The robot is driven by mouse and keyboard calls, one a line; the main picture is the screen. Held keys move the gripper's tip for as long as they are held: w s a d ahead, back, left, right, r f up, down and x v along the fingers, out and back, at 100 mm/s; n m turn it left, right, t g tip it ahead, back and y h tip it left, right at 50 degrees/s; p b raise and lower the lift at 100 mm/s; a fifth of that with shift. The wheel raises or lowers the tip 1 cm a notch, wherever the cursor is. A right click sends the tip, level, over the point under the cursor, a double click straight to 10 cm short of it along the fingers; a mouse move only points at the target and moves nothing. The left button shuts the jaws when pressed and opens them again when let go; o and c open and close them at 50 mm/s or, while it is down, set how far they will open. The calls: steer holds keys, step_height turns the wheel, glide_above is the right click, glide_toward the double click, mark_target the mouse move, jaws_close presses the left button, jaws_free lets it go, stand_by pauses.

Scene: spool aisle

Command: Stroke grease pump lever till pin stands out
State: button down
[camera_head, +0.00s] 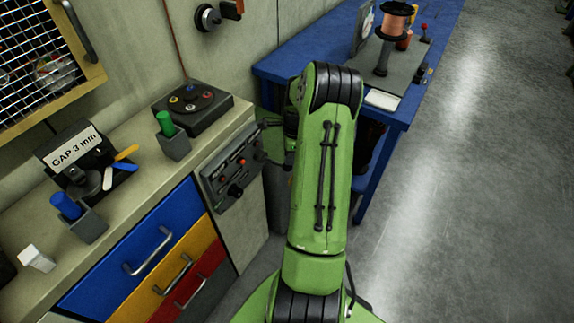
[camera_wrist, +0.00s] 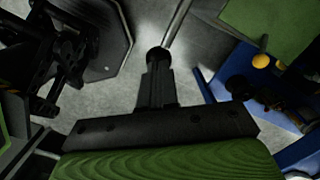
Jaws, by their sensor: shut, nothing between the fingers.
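My gripper (camera_wrist: 157,58) shows in the wrist view as dark fingers closed together, with nothing between them. In the head view my green arm reaches forward and down, and it hides most of the gripper. A grey rounded body (camera_head: 275,195) shows partly behind my arm, beside the cabinet; I cannot tell whether it belongs to the grease pump. In the wrist view a dark jointed mechanism (camera_wrist: 62,62) is at the left, apart from my fingertips. I cannot make out the lever or the pin for certain.
A control panel (camera_head: 232,172) with red knobs is on the cabinet's end, left of my arm. The counter holds a black disc fixture (camera_head: 192,104) and a gap gauge stand (camera_head: 78,158). A blue bench (camera_head: 300,58) with a copper spool (camera_head: 394,30) stands behind. Floor at right is clear.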

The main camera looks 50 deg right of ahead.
steer(key=shift+f+b, duration=1.5)
steer(key=shift+f, duration=0.85)
steer(key=shift+r, duration=0.1)
steer(key=shift+s+d+r, duration=0.1)
steer(key=shift+s+r, duration=0.05)
steer(key=shift+s+d+r+p, duration=0.2)
steer(key=shift+s+d+p, duration=0.15)
steer(key=shift+s+d, duration=0.15)
steer(key=shift+s+d+r+p, duration=0.2)
steer(key=shift+s+d+p, duration=0.15)
steer(key=shift+s+d, duration=0.1)
step_height(320, 180, up, 16)
steer(key=s+d+p, duration=0.1)
steer(key=p, duration=0.3)
steer(key=shift+f, duration=0.15)
steer(key=shift+s, duration=0.1)
